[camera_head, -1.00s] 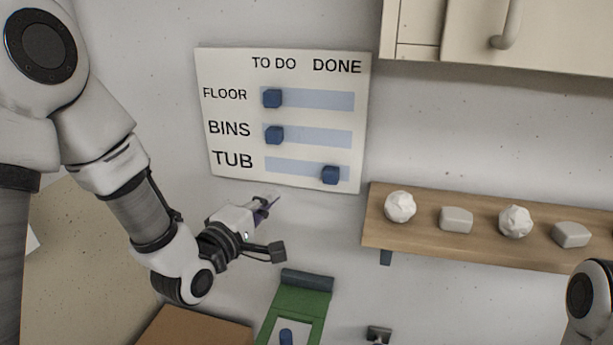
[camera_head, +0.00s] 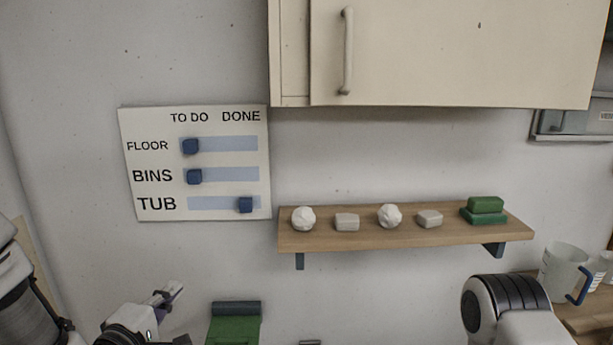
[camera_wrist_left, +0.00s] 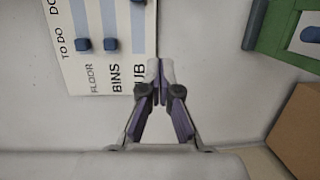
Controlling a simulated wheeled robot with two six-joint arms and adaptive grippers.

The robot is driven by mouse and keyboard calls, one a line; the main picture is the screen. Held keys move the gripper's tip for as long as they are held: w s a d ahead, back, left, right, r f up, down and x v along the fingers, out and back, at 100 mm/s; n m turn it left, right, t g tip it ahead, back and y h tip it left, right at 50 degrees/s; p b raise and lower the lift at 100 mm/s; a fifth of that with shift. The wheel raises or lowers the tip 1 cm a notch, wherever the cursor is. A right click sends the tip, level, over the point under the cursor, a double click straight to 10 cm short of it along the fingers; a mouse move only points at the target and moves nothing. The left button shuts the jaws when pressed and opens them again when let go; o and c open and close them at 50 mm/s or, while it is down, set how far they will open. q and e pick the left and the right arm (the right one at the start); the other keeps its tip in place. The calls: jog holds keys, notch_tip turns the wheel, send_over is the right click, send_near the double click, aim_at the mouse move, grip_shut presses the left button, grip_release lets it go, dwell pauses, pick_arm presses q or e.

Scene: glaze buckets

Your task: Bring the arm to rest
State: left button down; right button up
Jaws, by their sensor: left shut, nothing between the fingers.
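My left gripper (camera_head: 168,297) is low at the left in the head view, below the wall board. It is shut and empty, and its closed fingertips also show in the left wrist view (camera_wrist_left: 160,72). The white board (camera_head: 158,122) reads TO DO and DONE, with rows FLOOR, BINS and TUB. The FLOOR slider (camera_head: 190,146) and BINS slider (camera_head: 194,177) sit at the TO DO end. The TUB slider (camera_head: 245,205) sits at the DONE end. My right arm shows at the lower right, but its gripper is out of view.
A wooden shelf (camera_head: 400,240) holds white lumps, grey blocks and green blocks (camera_head: 486,210). A cupboard (camera_head: 440,55) hangs above. A green object (camera_head: 233,330) is at the bottom, a pitcher (camera_head: 562,270) at the right. A brown box (camera_wrist_left: 300,130) is in the left wrist view.

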pick_arm(q)
jog(key=s+f+m+g+y, duration=0.1)
jog(key=s+f+g, duration=0.3)
jog(key=f, duration=0.9)
jog(key=s+f+g, duration=0.3)
jog(key=s+f, duration=0.2)
jog(key=f, duration=0.8)
jog(key=s+f+m+g+y, duration=0.1)
jog(key=s+f+m+g, duration=0.4)
jog(key=s, duration=0.5)
jog(key=s+a+f+m+g, duration=0.1)
jog(key=s+f+m+g, duration=0.4)
jog(key=s+f+m, duration=0.3)
jog(key=shift+s+f+m+y, duration=0.2)
jog(key=shift+s+m+y, duration=0.2)
jog(key=shift+s+m, duration=0.55)
jog(key=shift+s+a+n, duration=0.1)
jog(key=shift+s+n, duration=0.15)
